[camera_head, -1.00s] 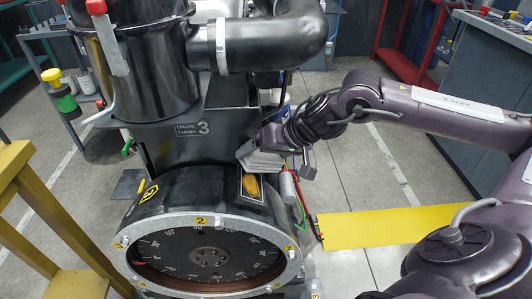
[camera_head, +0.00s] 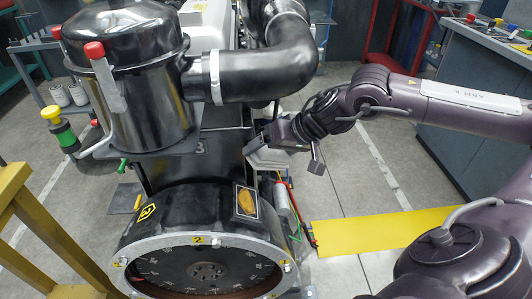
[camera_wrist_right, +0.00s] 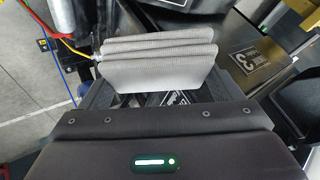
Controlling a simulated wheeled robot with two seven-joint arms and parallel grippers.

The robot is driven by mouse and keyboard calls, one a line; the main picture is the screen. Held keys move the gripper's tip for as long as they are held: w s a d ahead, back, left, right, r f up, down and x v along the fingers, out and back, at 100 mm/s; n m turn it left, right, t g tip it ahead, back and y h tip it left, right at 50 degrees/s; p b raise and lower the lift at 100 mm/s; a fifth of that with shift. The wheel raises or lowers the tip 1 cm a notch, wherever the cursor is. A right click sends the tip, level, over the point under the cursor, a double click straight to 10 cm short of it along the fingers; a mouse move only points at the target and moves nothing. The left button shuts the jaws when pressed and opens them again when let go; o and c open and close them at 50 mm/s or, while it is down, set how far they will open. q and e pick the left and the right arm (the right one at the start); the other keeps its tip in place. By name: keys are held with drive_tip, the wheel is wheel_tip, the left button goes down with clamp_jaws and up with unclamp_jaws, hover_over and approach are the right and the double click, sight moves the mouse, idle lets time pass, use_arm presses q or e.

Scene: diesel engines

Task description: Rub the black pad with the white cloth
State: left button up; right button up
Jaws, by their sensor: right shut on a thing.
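The white cloth (camera_head: 266,159) is a folded, greyish-white stack of layers. My right gripper (camera_head: 276,143) is shut on it and holds it beside the engine block. In the right wrist view the cloth (camera_wrist_right: 160,62) stands out in front of the gripper, its layers pressed together. The black pad (camera_head: 241,213) is a small dark rectangle with a pale border on top of the round engine housing. An orange-brown patch (camera_head: 246,201) lies on it. The cloth is above and to the right of the pad, apart from it. My left gripper is out of view.
The engine's round dial face (camera_head: 205,270) is below the pad. A thick black pipe (camera_head: 255,75) and a black canister (camera_head: 130,80) rise behind. A yellow floor mat (camera_head: 370,233) lies right; a yellow stand (camera_head: 40,230) is left. Wires and a grey cylinder (camera_head: 282,200) hang near the cloth.

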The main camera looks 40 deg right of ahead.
drive_tip(key=shift+w+d+r+t, duration=0.3)
drive_tip(key=shift+w+r, duration=0.05)
drive_tip(key=shift+r, duration=0.25)
drive_tip(key=shift+s+d+r+p, duration=0.2)
drive_tip(key=shift+d+r+p, duration=0.1)
drive_tip(key=shift+r+p, duration=0.25)
drive_tip(key=shift+s+d+r+p, duration=0.15)
drive_tip(key=shift+d+r+p, duration=0.2)
drive_tip(key=shift+r, duration=0.25)
drive_tip(key=shift+a+f, duration=0.1)
drive_tip(key=shift+s+f, duration=0.1)
